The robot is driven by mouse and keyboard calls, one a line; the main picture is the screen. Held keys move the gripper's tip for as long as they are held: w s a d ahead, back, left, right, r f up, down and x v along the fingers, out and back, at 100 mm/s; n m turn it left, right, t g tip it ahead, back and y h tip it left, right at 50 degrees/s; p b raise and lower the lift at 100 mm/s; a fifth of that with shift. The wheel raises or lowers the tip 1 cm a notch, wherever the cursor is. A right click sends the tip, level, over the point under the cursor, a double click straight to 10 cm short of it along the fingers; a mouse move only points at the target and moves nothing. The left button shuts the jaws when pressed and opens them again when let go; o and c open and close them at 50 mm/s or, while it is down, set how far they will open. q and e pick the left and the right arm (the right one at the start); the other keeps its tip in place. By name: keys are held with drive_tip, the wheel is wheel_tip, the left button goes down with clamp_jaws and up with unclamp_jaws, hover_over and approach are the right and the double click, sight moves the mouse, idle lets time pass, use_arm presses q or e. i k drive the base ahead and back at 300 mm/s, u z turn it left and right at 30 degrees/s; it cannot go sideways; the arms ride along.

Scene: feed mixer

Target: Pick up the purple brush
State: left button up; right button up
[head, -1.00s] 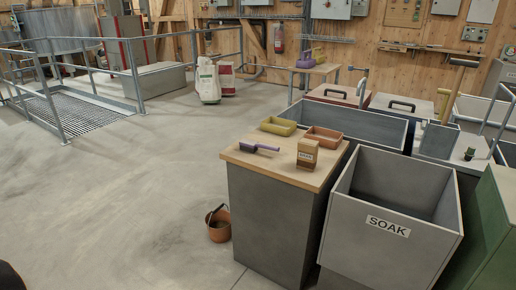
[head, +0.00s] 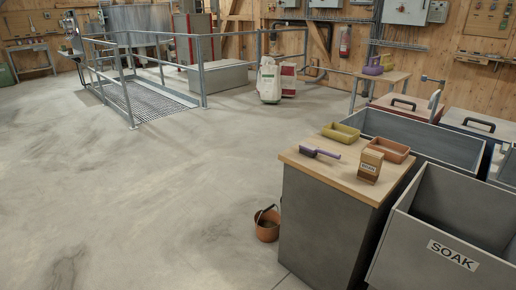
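The purple brush (head: 320,152) lies on the wooden top of a grey cabinet (head: 336,173), near its left edge, in the head view. It has a purple handle and a dark bristle part. Neither of my grippers shows in the view.
On the same top are a yellow-green tray (head: 341,133), an orange tray (head: 389,150) and a brown box (head: 370,166). A copper bucket (head: 267,227) stands on the floor left of the cabinet. A grey SOAK bin (head: 437,247) stands to its right. The floor at left is clear.

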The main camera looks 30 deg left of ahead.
sight(306, 149)
drive_tip(key=u, duration=1.45)
drive_tip(key=i, duration=3.35)
drive_tip(key=z, duration=4.3)
